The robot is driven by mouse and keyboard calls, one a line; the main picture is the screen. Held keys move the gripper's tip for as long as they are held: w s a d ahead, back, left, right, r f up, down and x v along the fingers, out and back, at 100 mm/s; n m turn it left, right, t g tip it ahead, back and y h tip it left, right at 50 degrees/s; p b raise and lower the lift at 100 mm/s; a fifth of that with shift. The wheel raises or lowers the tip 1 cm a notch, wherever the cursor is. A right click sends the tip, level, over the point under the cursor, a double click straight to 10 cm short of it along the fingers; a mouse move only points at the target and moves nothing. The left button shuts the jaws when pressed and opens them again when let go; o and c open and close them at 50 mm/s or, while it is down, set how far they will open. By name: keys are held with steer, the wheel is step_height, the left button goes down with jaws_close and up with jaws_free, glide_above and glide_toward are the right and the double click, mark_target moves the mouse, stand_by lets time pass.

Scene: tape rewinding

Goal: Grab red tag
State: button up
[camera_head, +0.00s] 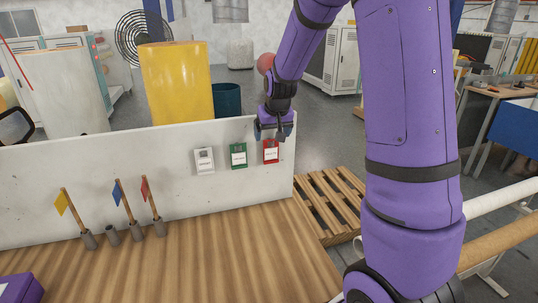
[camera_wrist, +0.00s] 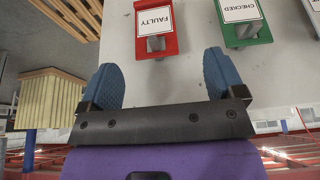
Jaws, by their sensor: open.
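The red tag (camera_head: 271,152) hangs at the right end of the white panel (camera_head: 130,175). In the wrist view the red tag (camera_wrist: 155,27) appears upside down, with a white label reading FAULTY and a grey clip or hook at its end. My gripper (camera_head: 273,132) is just above the red tag in the head view. In the wrist view my gripper (camera_wrist: 163,75) has its two blue fingers spread wide with nothing between them. The tag lies beyond the fingertips, apart from them.
A green tag (camera_head: 238,155), labelled CHECKED in the wrist view, and a white tag (camera_head: 204,161) hang left of the red one. Yellow, blue and red flags (camera_head: 122,203) stand in holders on the wooden table (camera_head: 200,250). A pallet (camera_head: 330,204) lies right of the panel.

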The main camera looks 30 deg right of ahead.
mark_target(272, 143)
steer(key=shift+d+x, duration=0.2)
steer(key=shift+x, duration=1.5)
steer(key=shift+d+x, duration=0.15)
steer(key=shift+x, duration=1.55)
steer(key=c, duration=1)
